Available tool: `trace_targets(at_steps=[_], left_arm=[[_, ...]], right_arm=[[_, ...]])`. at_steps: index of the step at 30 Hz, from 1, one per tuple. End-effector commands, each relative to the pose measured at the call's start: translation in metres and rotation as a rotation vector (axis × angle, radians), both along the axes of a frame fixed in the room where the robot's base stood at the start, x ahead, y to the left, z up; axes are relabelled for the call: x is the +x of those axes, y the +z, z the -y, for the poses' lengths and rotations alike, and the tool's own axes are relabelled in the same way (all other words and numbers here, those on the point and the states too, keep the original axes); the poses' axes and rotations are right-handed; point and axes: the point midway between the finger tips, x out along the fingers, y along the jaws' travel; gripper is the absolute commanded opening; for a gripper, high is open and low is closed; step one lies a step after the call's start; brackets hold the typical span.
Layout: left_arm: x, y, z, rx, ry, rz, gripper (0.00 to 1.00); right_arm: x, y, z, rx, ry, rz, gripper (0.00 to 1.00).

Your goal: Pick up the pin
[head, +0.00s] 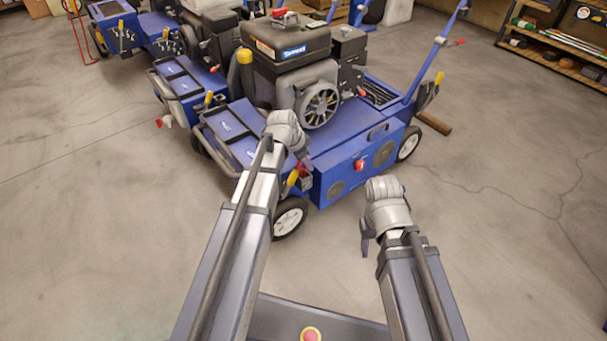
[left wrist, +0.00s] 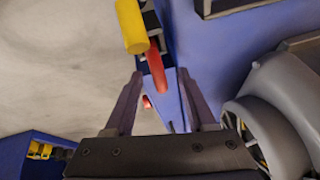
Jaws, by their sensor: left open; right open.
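A slim red piece (left wrist: 156,68), possibly the pin, shows beside a yellow grip (left wrist: 131,26) on the blue machine. In the head view, the red piece (head: 302,166) and yellow grip (head: 292,178) are at the front left corner of the nearest aerator. My left gripper (left wrist: 157,80) is open, and the red piece appears between its fingers in the left wrist view; I cannot tell whether they touch. In the head view my left gripper (head: 308,162) is at that corner, partly covered by its own wrist. My right gripper (head: 366,244) is open, pointing down over bare floor.
The nearest blue aerator (head: 344,188) carries a black engine (head: 285,42) and a red knob (head: 359,164). Other aerators (head: 180,85) stand in a row behind it. A shelf (head: 560,50) is at the far right.

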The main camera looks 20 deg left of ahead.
Motion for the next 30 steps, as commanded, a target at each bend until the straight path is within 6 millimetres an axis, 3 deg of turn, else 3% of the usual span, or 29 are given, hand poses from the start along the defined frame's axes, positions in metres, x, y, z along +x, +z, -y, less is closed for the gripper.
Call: trace_targets(at_steps=[5, 19, 30], left_arm=[[-0.0002, 0.0012, 0.0001, 0.0, 0.0, 0.0, 0.55], [-0.0002, 0.0012, -0.0001, 0.0, 0.0, 0.0, 0.02], [-0.0003, 0.0011, -0.0002, 0.001, 0.0, -0.001, 0.0]], right_arm=[[0.0001, 0.0013, 0.0, 0.0, 0.0, 0.0, 0.5], [0.0, 0.0012, 0.0, 0.0, 0.0, 0.0, 0.5], [0.0, 0.0011, 0.0, 0.0, 0.0, 0.0, 0.5]])
